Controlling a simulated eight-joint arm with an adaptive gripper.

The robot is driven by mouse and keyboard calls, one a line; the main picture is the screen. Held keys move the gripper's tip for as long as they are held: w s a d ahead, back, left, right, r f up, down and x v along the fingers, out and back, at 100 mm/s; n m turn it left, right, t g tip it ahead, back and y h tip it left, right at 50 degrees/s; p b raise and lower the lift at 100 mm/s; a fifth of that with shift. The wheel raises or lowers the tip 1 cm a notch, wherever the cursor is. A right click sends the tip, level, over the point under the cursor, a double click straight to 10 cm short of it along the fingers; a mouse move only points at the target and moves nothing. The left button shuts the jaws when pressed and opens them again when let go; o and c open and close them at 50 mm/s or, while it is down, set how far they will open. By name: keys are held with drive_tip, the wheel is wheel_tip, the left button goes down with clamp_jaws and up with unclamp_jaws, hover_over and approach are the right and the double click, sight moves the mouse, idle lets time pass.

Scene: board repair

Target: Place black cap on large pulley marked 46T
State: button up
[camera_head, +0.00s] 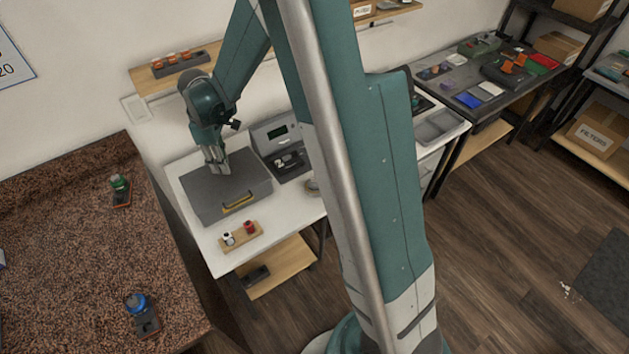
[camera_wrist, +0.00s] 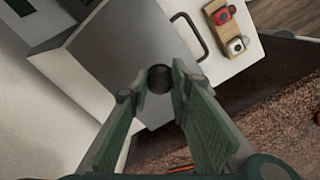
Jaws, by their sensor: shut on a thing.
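My gripper (camera_head: 216,167) hangs over the grey case (camera_head: 205,195) on the white table. In the wrist view my gripper (camera_wrist: 159,84) has its two green fingers closed around a small round black part, which looks like the black cap (camera_wrist: 159,76). The grey case shows below it in that view too. I cannot tell whether the cap touches the case lid or is above it. I cannot make out a pulley or a 46T mark. A round metallic part (camera_head: 312,187) beside the case is partly hidden by my arm.
A grey device with a small display (camera_head: 278,133) stands right of the case. A wooden block (camera_head: 241,236) with a red and a white spool-like part sits in front. A speckled counter (camera_head: 60,260) is at left. A wooden wall shelf (camera_head: 150,80) is behind.

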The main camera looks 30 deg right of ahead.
drive_tip(key=s+d+f+m, duration=0.1)
drive_tip(key=s+d+m, duration=0.3)
drive_tip(key=d, duration=1.1)
drive_tip(key=m, duration=0.2)
hover_over(315, 180)
drive_tip(key=shift+f+b, duration=0.45)
drive_tip(key=shift+f, duration=0.1)
drive_tip(key=shift+f, duration=0.1)
drive_tip(key=shift+f+b, duration=0.3)
drive_tip(key=shift+f, duration=2.55)
drive_tip(key=shift+f, duration=2.05)
drive_tip(key=shift+f+b, duration=0.15)
drive_tip(key=shift+b, duration=0.25)
